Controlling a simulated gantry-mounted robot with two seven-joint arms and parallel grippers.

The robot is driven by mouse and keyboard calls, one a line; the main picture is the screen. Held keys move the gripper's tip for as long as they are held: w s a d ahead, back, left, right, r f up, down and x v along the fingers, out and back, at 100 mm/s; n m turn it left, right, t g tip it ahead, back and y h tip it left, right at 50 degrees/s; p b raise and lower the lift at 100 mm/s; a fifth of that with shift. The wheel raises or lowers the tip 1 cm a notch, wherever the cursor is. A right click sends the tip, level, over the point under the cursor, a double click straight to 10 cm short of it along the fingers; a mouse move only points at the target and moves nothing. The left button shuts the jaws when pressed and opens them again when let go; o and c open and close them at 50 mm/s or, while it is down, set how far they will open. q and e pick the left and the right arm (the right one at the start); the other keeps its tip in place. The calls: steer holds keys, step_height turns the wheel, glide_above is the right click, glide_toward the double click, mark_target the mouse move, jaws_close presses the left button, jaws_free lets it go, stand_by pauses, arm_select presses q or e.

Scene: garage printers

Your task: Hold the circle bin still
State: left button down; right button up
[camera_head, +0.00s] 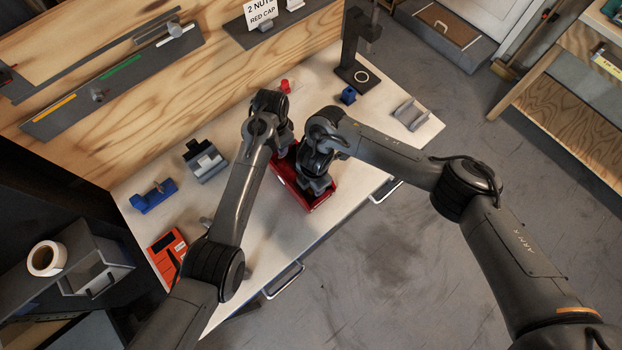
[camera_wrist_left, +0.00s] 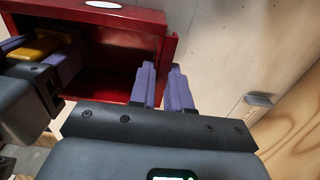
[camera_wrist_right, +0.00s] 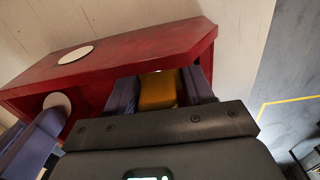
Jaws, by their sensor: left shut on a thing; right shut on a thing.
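The red circle bin (camera_head: 308,193) sits on the workbench, partly hidden by my arms. It shows a white oval mark in the left wrist view (camera_wrist_left: 103,4), and its open side faces that camera. My left gripper (camera_wrist_left: 164,85) is shut on a side wall of the bin, one purple finger on each side of it. My right gripper (camera_wrist_right: 160,90) is shut on a yellow-orange block (camera_wrist_right: 158,90) at the bin's opening; the block also shows in the left wrist view (camera_wrist_left: 35,45). The bin's interior is mostly in shadow.
A blue part (camera_head: 153,196), a grey holder (camera_head: 205,160) and an orange-red device (camera_head: 167,255) lie on the bench's left. A red cap (camera_head: 285,86), blue block (camera_head: 348,95), black stand (camera_head: 352,72) and grey cradle (camera_head: 410,114) stand beyond the bin. A wooden backboard rises behind.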

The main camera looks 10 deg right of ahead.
arm_select(q)
steer(key=shift+f, duration=0.1)
arm_select(e)
steer(key=shift+r, duration=3.5)
arm_select(q)
steer(key=c, duration=1)
jaws_free()
arm_select(e)
steer(key=shift+a, duration=0.1)
